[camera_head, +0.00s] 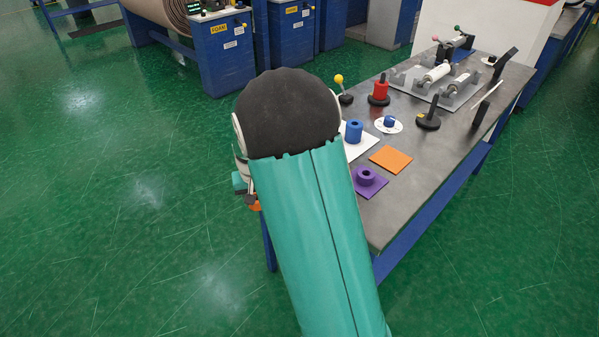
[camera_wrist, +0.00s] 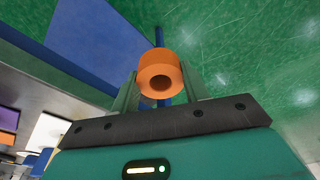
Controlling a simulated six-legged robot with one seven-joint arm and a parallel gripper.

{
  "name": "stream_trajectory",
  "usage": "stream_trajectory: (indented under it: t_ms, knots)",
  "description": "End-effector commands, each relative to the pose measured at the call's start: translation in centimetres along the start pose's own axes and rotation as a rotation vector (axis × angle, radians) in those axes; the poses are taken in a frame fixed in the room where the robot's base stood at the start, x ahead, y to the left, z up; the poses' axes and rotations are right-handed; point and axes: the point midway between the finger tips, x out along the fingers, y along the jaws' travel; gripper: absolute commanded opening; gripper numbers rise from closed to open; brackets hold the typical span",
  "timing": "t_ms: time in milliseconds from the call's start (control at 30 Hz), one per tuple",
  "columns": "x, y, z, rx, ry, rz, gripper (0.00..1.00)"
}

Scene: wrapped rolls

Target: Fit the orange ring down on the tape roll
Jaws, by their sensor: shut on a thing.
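The orange ring (camera_wrist: 158,60) is a thick short cylinder with a round hole through it. My gripper (camera_wrist: 160,84) is shut on it, with a finger on either side, in the wrist view. In the head view a small orange bit of the ring (camera_head: 254,206) shows left of my arm, off the table's left edge over the floor. Most of my gripper is hidden behind my arm there. I cannot tell which item is the tape roll; a blue roll (camera_head: 354,131) stands upright on a white square, and a purple roll (camera_head: 367,176) on a purple square.
The grey table (camera_head: 398,205) holds an orange square (camera_head: 391,159), a white disc with a blue piece (camera_head: 389,123), a red roll on a black base (camera_head: 379,92), a black post (camera_head: 429,117) and a roller rig (camera_head: 437,80). The table's near end is bare.

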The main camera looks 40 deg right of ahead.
Motion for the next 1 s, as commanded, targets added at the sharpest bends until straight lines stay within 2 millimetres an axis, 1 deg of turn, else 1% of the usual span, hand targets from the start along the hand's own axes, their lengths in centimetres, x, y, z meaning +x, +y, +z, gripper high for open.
stream_trajectory:
  t_ms: [33, 200, 500, 600, 1000]
  knots:
    - [0.6, -1.9, 0.4, -0.055, -0.002, -0.008, 0.19]
    - [1.9, -6.4, 1.1, -0.191, -0.001, -0.029, 0.19]
    - [3.7, -12.5, 2.3, -0.377, 0.0, -0.057, 0.19]
    - [3.7, -12.1, 2.3, -0.368, -0.003, -0.053, 0.19]
    - [3.6, -12.0, 2.1, -0.364, -0.001, -0.054, 0.19]
